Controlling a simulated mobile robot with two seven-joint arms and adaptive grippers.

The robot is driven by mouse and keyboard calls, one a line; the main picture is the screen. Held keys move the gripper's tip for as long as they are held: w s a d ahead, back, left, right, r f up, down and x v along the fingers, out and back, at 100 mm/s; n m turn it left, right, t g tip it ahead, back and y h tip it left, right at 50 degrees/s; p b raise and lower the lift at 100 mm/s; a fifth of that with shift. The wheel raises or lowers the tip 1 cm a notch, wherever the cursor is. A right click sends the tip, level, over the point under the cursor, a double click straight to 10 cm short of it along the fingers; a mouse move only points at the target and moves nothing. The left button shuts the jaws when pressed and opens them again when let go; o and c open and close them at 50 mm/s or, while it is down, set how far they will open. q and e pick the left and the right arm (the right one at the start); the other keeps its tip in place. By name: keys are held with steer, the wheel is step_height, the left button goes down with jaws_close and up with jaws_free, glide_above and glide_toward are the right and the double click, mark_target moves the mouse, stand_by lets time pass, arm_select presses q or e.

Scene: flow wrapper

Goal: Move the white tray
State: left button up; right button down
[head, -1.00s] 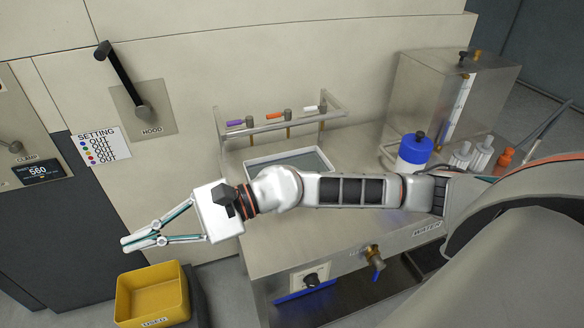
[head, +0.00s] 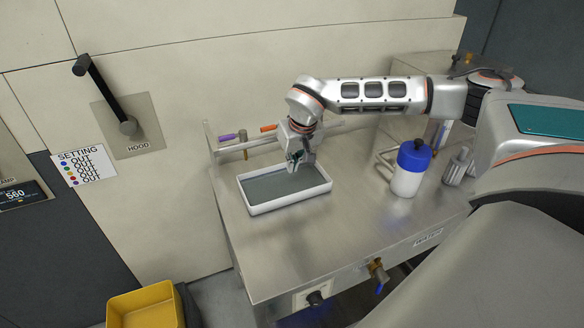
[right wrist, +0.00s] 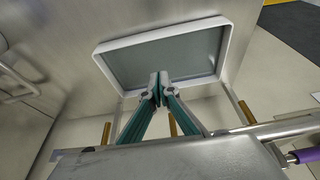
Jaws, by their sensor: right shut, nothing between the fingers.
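The white tray (head: 262,208) lies on the steel bench, with a white rim and a grey inside. It also shows in the right wrist view (right wrist: 232,48), whole except where my fingertips cover its lower edge. My right gripper (head: 292,166) is over the far edge of the tray in the head view. In the right wrist view its fingertips (right wrist: 158,88) are together with nothing between them, overlapping the tray's near rim. I cannot tell whether they touch it. My left gripper is not in view.
A rail with a purple-handled valve (head: 229,137) and an orange-handled valve (head: 267,128) stands behind the tray. A blue-capped white bottle (head: 409,170) stands to the right. A yellow bin (head: 146,306) is below left.

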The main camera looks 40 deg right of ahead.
glide_above(287, 188)
steer(key=s, duration=0.2)
steer(key=f, duration=0.7)
steer(key=shift+w+a+f, duration=0.15)
steer(key=shift+a+f, duration=0.05)
steer(key=s, duration=0.3)
steer(key=shift+a+r, duration=0.25)
steer(key=shift+a, duration=0.1)
steer(key=shift+s+a, duration=0.1)
steer(key=shift+s, duration=0.3)
steer(key=shift+f, duration=0.1)
